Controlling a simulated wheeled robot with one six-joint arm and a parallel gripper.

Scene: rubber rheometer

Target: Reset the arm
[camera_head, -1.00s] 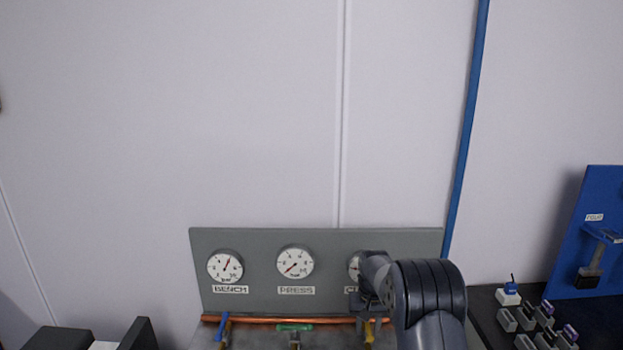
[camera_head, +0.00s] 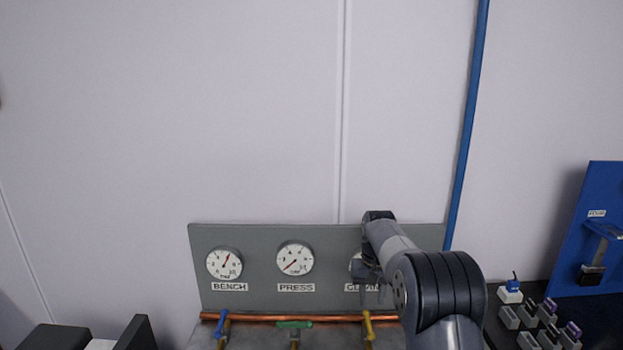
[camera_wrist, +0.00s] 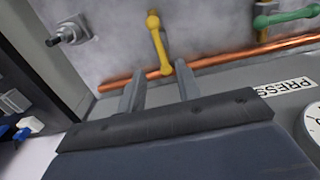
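My gripper (camera_wrist: 158,78) is open, with its two fingers apart and nothing between them in the wrist view. In the head view it hangs in front of the right gauge of the grey panel (camera_head: 330,240), partly hidden by my arm. The yellow valve handle (camera_head: 368,325) is below it on the copper pipe (camera_head: 260,318). In the wrist view the yellow handle (camera_wrist: 158,45) lies beyond the fingertips, apart from them.
A blue handle (camera_head: 222,326) and a green handle (camera_head: 294,324) sit further left, under the BENCH gauge (camera_head: 224,263) and PRESS gauge (camera_head: 295,258). Several small grey blocks (camera_head: 528,315) stand on the dark surface at right, by a blue board (camera_head: 590,240). The wall above is clear.

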